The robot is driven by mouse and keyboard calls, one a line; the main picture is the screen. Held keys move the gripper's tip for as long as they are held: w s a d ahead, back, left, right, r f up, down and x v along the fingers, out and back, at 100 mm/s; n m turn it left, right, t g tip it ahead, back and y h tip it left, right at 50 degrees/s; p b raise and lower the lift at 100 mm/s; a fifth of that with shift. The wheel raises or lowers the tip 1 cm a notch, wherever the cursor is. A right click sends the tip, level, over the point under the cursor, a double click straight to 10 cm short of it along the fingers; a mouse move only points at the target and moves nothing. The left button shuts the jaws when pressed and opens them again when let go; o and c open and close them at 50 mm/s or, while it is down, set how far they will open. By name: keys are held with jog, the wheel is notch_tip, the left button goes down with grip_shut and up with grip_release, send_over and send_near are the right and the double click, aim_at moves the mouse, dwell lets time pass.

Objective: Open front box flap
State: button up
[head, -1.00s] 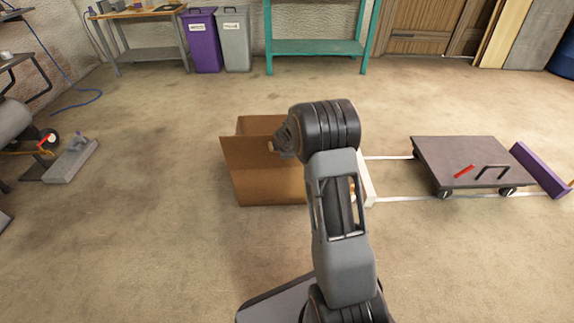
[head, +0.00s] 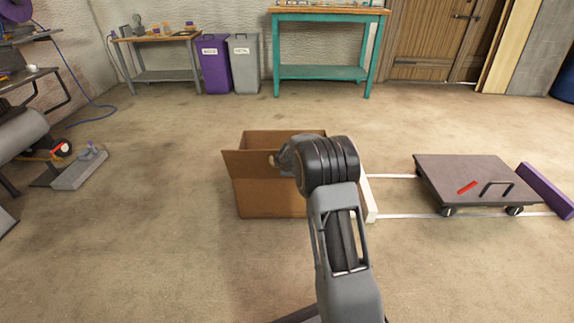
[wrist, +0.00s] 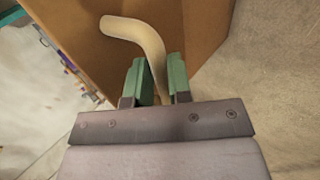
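A brown cardboard box (head: 265,198) stands on the floor at the middle of the head view. The lath's hooked end points left, in front of a brown box panel (wrist: 190,25) in the wrist view. Touch between lath and box cannot be told.
A white beam (head: 369,200) stands at the box's right side. Pale strips run from there to a dark wheeled platform (head: 470,175) at right, with a purple block (head: 545,190) beyond. Floor left of the box is clear.

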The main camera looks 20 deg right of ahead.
jog(key=shift+o, duration=0.7)
jog(key=shift+d+f, duration=0.2)
jog(key=shift+f, duration=0.2)
jog(key=shift+o, duration=1.3)
jog(key=shift+a+r, duration=0.2)
jog(key=shift+w+a+r, duration=0.1)
jog(key=shift+r, duration=0.1)
jog(key=p+v, duration=0.3)
jog(key=v, duration=1)
jog(key=shift+s+r, duration=0.15)
jog(key=shift+s, duration=0.15)
jog(key=shift+r, duration=0.1)
